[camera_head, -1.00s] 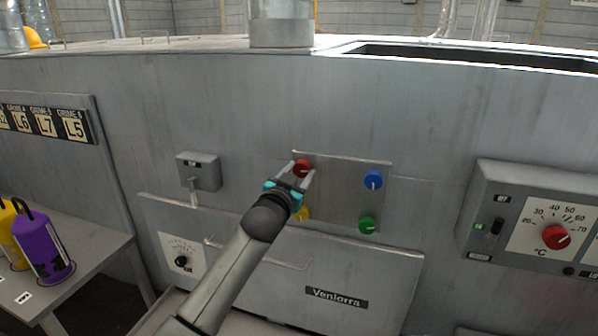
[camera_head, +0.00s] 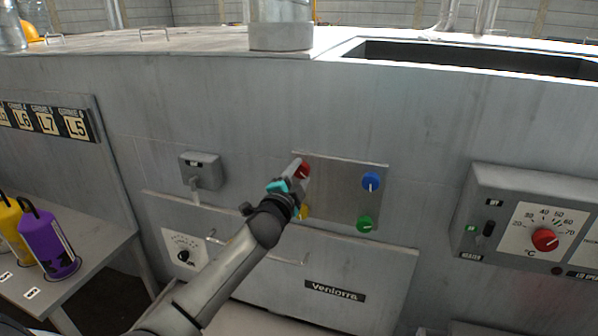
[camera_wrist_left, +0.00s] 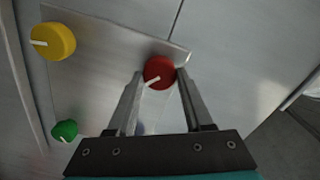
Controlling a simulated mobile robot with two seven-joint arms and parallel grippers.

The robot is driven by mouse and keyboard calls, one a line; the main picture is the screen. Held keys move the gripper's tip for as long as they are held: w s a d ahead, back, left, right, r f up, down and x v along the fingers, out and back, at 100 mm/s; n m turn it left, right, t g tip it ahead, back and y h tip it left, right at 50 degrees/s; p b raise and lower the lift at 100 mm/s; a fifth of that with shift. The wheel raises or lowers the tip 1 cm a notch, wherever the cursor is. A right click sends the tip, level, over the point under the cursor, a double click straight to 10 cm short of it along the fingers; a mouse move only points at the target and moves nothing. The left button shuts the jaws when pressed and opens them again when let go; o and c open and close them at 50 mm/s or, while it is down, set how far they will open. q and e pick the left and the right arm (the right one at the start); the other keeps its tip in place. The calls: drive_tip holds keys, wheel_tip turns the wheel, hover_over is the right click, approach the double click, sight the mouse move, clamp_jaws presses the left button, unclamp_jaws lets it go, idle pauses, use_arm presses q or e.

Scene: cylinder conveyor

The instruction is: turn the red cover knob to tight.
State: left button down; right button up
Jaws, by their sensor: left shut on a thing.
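The red cover knob (camera_head: 303,170) sits at the upper left corner of a square metal cover plate (camera_head: 335,185). My left gripper (camera_head: 298,172) is at this knob and partly hides it in the head view. In the left wrist view the red knob (camera_wrist_left: 158,72) lies between the two fingertips of my left gripper (camera_wrist_left: 160,80), which is shut on it. The knob's white pointer mark shows toward the lower left there. My right gripper is not in view.
The plate also bears a blue knob (camera_head: 370,181), a green knob (camera_head: 365,223) and a yellow knob (camera_head: 304,212), the last partly behind my left arm. A grey control box with a red dial (camera_head: 545,240) is at right. Purple (camera_head: 48,240) and yellow canisters stand on a left table.

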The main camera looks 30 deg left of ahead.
use_arm(q)
drive_tip(key=m+p, duration=0.1)
drive_tip(key=m, duration=0.3)
drive_tip(key=shift+m, duration=0.3)
drive_tip(key=shift+f+m+p, duration=0.1)
drive_tip(key=shift+m+p, duration=0.2)
drive_tip(key=shift+m, duration=1.7)
drive_tip(key=shift+c, duration=1.5)
unclamp_jaws()
drive_tip(key=shift+s+d+f, duration=0.1)
drive_tip(key=shift+s+d, duration=0.05)
drive_tip(key=shift+s, duration=0.45)
drive_tip(key=b+v, duration=0.1)
drive_tip(key=v, duration=1.3)
